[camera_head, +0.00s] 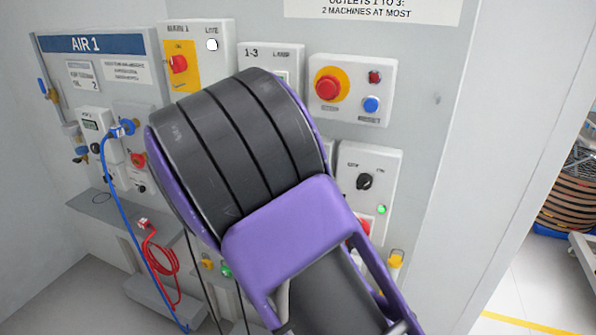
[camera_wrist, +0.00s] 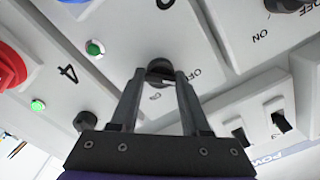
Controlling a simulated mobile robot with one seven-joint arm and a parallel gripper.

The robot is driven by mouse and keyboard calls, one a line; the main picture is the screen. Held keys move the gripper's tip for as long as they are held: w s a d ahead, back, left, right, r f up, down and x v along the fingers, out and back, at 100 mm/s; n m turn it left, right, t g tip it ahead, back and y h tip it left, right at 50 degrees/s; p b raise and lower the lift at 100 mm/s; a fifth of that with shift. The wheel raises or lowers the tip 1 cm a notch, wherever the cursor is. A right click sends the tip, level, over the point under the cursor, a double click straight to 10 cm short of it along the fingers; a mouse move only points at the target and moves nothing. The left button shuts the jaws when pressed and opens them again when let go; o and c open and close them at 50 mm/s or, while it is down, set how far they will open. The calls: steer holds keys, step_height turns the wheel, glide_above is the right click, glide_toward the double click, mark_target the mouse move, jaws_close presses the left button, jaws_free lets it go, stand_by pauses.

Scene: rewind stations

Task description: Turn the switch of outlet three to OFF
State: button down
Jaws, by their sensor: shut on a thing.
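In the wrist view, my gripper (camera_wrist: 162,80) is shut on a round black switch knob (camera_wrist: 160,68) on a light grey panel. An OFF label is right of the knob, and another small label shows between the fingers. A digit above the knob is cut by the frame edge, so I cannot read it surely. The knob's pointing direction is unclear. In the head view, my arm hides the gripper and held knob.
In the wrist view, another black knob with OFF and ON labels (camera_wrist: 288,4) is at top right, and rocker switches (camera_wrist: 279,122) are at lower right. In the head view, a red button (camera_head: 329,86), a black knob (camera_head: 364,181) and a blue hose (camera_head: 130,215) surround my arm.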

steer(key=shift+n, duration=0.4)
steer(key=shift+c, duration=2.1)
jaws_free()
steer(key=v, duration=1.7)
steer(key=shift+s+b, duration=0.2)
steer(key=shift+b, duration=0.15)
steer(key=shift+a, duration=0.1)
